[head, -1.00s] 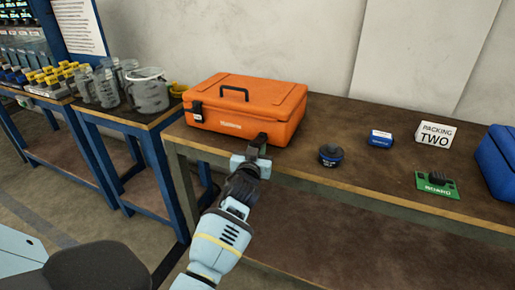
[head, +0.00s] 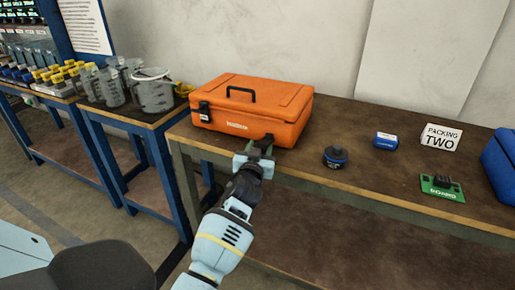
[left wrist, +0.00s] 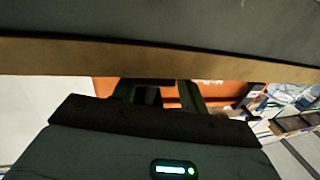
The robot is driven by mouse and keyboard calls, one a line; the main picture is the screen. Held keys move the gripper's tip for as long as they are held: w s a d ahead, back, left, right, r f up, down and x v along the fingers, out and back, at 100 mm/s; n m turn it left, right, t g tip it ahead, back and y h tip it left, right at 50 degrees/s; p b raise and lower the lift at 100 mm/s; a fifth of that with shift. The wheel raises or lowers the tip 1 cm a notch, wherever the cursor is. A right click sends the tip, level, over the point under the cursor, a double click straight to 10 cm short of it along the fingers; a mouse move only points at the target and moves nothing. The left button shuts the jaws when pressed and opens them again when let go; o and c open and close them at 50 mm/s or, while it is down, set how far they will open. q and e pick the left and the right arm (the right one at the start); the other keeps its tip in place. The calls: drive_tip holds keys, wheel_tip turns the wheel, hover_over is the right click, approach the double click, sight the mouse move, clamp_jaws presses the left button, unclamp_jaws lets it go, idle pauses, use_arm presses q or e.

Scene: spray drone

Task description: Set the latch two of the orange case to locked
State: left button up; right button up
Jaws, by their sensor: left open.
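The orange case (head: 235,130) lies closed on the brown bench, its black handle on top. One black latch (head: 204,112) is on its front near the left corner. A second dark latch (head: 268,139) is near the right front corner, mostly hidden by my left gripper (head: 261,148). Labels telling which is latch two are not readable. My left gripper is open at that right latch. In the left wrist view, the fingers (left wrist: 158,92) stand apart before the orange case (left wrist: 217,92), with a dark piece between them. Contact and the latch's setting cannot be told. My right gripper is out of view.
Jugs and a bucket (head: 153,91) stand on the left table.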

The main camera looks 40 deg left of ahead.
use_arm(q)
drive_tip(key=shift+d+f, duration=0.45)
drive_tip(key=shift+f, duration=0.1)
drive_tip(key=shift+r, duration=0.15)
drive_tip(key=shift+s, duration=0.3)
drive_tip(key=p+v, duration=0.2)
drive_tip(key=v, duration=0.6)
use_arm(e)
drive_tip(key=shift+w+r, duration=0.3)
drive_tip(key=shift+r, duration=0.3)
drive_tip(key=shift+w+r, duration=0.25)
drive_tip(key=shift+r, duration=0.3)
use_arm(q)
drive_tip(key=shift+a, duration=0.15)
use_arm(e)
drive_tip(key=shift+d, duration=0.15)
